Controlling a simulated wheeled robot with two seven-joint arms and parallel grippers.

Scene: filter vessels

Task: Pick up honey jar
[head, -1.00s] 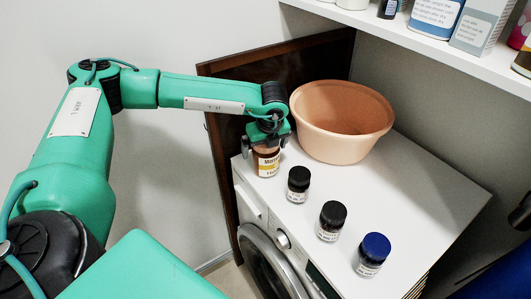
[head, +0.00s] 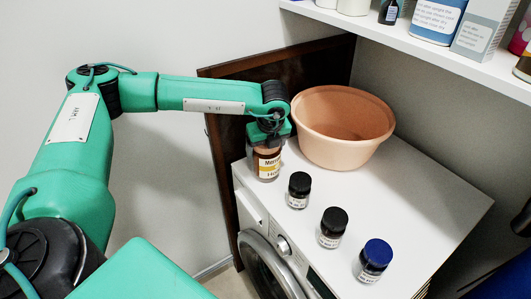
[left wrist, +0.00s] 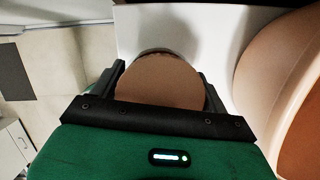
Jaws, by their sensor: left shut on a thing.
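The honey jar (head: 268,168) has a brown lid and a white and yellow label. It is upright at the back left corner of the white washing machine top (head: 420,205). My left gripper (head: 266,148) points down over it and is shut on its upper part. In the left wrist view the round brown lid (left wrist: 160,82) fills the space between the two fingers (left wrist: 162,88). I cannot tell whether the jar's base touches the top. My right gripper is not in view.
A peach-coloured bowl (head: 343,150) stands close to the right of the jar. Two black-capped bottles (head: 299,198) (head: 332,235) and a blue-capped bottle (head: 374,266) stand in a row towards the front. A brown board (head: 222,170) is behind. A shelf (head: 400,32) overhangs at upper right.

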